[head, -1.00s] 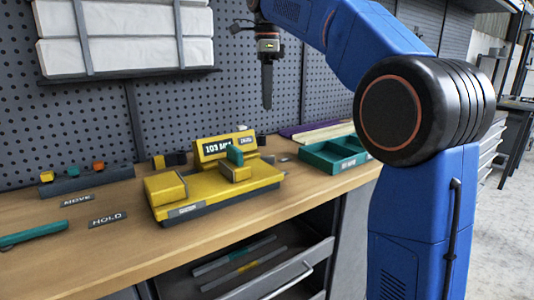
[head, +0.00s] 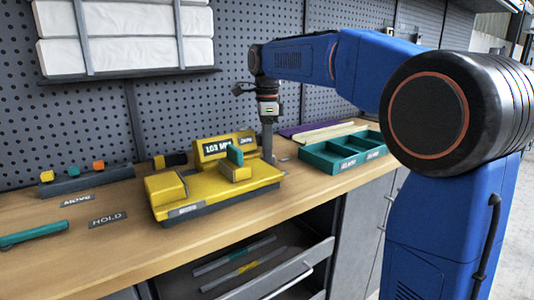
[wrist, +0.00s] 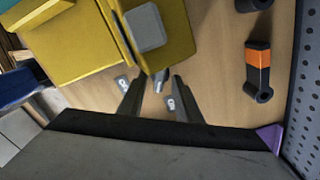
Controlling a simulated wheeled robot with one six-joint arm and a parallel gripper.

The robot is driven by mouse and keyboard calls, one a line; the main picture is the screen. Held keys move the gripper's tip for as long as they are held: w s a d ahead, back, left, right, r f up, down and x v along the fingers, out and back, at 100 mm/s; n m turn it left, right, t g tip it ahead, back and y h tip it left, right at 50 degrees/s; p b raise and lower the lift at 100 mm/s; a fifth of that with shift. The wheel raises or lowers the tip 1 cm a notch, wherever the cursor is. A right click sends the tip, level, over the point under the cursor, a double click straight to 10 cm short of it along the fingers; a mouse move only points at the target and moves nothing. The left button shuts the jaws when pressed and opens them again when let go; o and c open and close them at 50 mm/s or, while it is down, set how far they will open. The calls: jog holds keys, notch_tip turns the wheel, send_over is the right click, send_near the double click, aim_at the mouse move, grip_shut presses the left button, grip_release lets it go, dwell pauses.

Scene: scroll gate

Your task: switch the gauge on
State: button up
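The yellow gauge (head: 220,190) sits on a dark base on the bench, with a raised display (head: 216,147) and a green piece (head: 235,155) on its sliding block. It fills the upper left of the wrist view (wrist: 75,60). My gripper (head: 268,158) points down just right of and behind the gauge, low over the bench. In the wrist view my gripper (wrist: 158,85) has its two fingers apart. A small grey lever-like part (wrist: 160,80) shows between them, by the gauge's edge, with a small marked label on each side. I cannot tell whether the fingers touch it.
A green tray (head: 343,152) stands right of the gauge, with pale and purple strips behind it. An orange and black object (wrist: 258,70) lies near the pegboard. A rack with coloured blocks (head: 87,182) is at the left. An open drawer (head: 255,275) juts out below.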

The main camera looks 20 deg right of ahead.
jog(key=shift+f, duration=0.65)
grip_shut()
jog(key=shift+n, duration=2.9)
grip_release()
